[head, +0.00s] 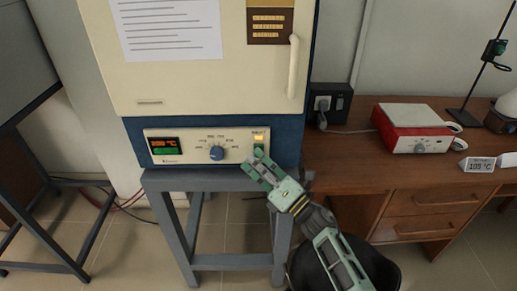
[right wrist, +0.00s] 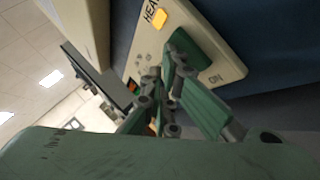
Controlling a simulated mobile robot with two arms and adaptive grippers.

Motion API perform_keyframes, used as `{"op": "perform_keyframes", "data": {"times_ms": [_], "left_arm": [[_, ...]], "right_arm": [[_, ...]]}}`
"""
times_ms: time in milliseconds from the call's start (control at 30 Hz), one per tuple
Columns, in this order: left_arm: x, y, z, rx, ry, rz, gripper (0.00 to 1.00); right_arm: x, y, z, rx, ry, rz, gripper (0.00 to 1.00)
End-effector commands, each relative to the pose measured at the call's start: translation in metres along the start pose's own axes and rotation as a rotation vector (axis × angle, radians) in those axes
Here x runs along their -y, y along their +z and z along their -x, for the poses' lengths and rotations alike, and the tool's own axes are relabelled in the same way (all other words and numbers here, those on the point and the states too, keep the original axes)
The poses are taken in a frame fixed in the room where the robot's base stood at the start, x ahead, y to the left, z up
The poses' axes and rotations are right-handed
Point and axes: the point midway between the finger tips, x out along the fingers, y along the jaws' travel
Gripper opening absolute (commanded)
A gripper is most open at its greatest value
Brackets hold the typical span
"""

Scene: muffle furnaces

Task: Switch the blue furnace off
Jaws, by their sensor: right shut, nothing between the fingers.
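The blue furnace (head: 215,125) has a cream door above a blue lower front. Its cream control panel (head: 190,158) carries a lit red and green display (head: 165,146), a blue knob (head: 217,153) and a glowing orange lamp (head: 259,137). The green switch (head: 259,150) is below the lamp; the right wrist view shows it (right wrist: 205,48) beside an "ON" marking. My right gripper (head: 249,164) is shut and empty, its tips at or very near the switch. The right wrist view shows the fingers (right wrist: 172,62) close together; contact is unclear. My left gripper is out of view.
The furnace stands on a grey metal stand (head: 228,181). To the right, a wooden desk (head: 345,160) holds a red and white device (head: 415,128) and a small temperature display (head: 478,164). A black socket box (head: 330,102) is beside the furnace. A dark stool is under my right arm.

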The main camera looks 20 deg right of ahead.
Motion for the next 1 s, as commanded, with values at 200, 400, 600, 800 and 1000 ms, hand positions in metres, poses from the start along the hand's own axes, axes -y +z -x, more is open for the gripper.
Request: {"op": "perform_keyframes", "data": {"times_ms": [200,400,600,800,1000], "left_arm": [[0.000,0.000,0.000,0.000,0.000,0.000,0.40],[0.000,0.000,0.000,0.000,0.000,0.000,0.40],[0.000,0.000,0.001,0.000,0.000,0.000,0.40],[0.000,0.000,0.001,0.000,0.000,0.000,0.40],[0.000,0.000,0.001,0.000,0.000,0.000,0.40]], "right_arm": [[0.000,0.000,0.000,0.000,0.000,0.000,0.00],[0.000,-0.001,0.001,0.000,-0.001,-0.001,0.00],[-0.005,-0.005,0.008,0.000,-0.001,-0.001,0.00],[-0.007,-0.007,0.011,0.000,-0.001,-0.001,0.00],[-0.008,-0.008,0.011,0.000,-0.001,-0.001,0.00]]}}
